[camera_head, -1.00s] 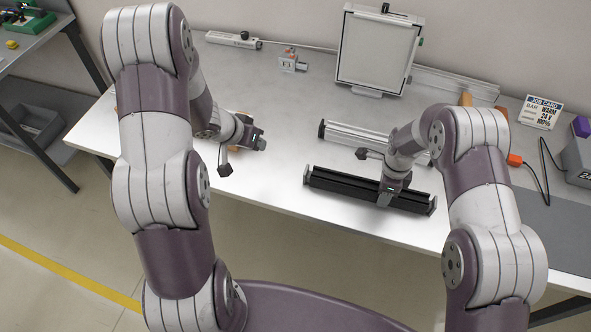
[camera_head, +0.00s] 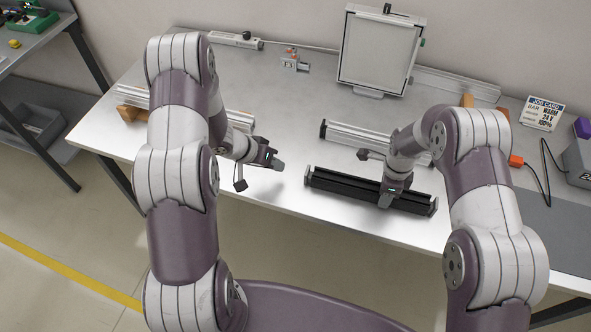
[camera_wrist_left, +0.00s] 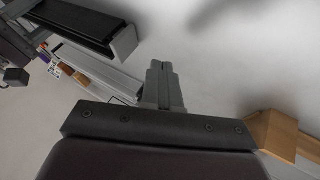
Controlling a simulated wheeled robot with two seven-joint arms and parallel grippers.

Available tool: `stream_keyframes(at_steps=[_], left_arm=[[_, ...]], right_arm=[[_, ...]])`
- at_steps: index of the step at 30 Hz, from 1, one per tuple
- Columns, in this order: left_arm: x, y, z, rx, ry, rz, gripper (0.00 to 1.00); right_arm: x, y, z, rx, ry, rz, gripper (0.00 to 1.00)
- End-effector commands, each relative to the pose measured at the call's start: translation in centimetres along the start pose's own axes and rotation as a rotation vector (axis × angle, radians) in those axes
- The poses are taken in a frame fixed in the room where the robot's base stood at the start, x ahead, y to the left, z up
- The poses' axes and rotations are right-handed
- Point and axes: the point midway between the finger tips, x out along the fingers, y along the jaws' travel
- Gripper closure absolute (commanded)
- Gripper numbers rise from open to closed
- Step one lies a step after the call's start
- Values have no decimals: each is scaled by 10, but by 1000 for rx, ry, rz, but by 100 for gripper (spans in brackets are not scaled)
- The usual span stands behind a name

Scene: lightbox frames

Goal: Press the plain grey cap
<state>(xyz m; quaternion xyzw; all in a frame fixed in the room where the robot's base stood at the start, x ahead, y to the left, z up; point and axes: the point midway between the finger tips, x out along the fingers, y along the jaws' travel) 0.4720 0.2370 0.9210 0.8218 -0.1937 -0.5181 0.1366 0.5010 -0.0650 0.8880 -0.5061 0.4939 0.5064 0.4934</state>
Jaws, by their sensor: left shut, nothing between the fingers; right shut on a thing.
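A black bar (camera_head: 345,184) lies near the front edge of the bench with a grey cap on each end. The left grey cap (camera_head: 307,175) faces my left gripper; it also shows in the left wrist view (camera_wrist_left: 124,43). The right grey cap (camera_head: 433,206) is at the far end. I cannot tell from here which one is plain. My left gripper (camera_head: 279,165) is shut and empty, a short gap left of the left cap; its fingertips show in the wrist view (camera_wrist_left: 160,67). My right gripper (camera_head: 385,202) is shut on the black bar, right of its middle.
A silver rail (camera_head: 360,136) lies just behind the black bar. Other silver rails on a wooden block (camera_head: 128,112) lie at the left, partly behind my left arm. A framed panel (camera_head: 378,52) and a job card (camera_head: 541,113) stand at the back. Bench between left gripper and cap is clear.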

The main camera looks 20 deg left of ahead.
Motion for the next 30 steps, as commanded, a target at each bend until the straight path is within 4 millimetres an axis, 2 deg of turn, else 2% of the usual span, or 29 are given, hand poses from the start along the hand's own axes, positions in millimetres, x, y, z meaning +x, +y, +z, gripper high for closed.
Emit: stream_keyframes(at_steps=[4,9,15,25,30], left_arm=[[32,1,1,0,-3,2,100],[42,25,0,2,-1,1,100],[48,35,0,0,0,0,100],[48,36,0,1,0,0,100],[56,53,0,3,-2,2,100]], right_arm=[[0,0,0,0,0,-1,92],[0,0,0,0,0,-1,92],[0,0,0,0,0,-1,92],[0,0,0,0,0,-1,92],[0,0,0,0,0,-1,92]])
